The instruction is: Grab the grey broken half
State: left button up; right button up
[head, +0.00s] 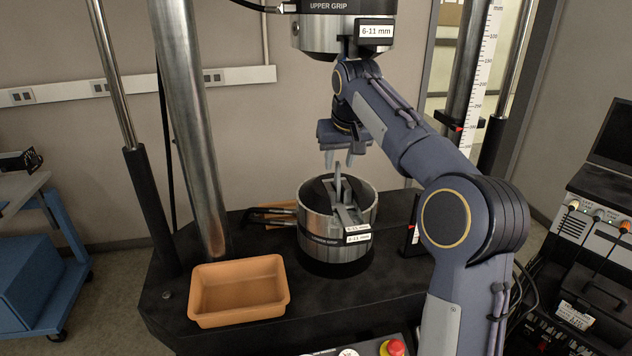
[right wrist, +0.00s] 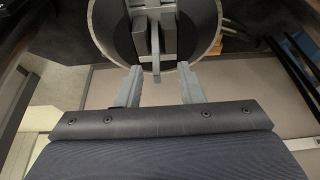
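The grey broken half (head: 338,179) stands upright between the jaws of the round metal lower grip (head: 312,222), its top poking up above them. In the right wrist view a thin grey upright piece (right wrist: 155,42) shows in the middle of the grip (right wrist: 97,25), past my fingertips. My right gripper (head: 339,163) hangs just above the grip with its fingers pointing down. My left gripper is not in view.
An empty orange tray (head: 240,314) sits on the black machine base, left of the lower grip. Dark-handled tools (head: 270,214) lie behind it. The upper grip (head: 330,35) hangs above my right arm. Metal columns (head: 190,130) flank the space. A red button (head: 393,347) is at the front.

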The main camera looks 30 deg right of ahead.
aim_at(339, 166)
jog(key=x, duration=0.6)
jog(key=shift+w+d+f+p, duration=0.1)
jog(key=shift+w+d+p, duration=0.2)
jog(key=shift+w+p, duration=0.1)
jog(key=shift+c, duration=0.2)
grip_shut()
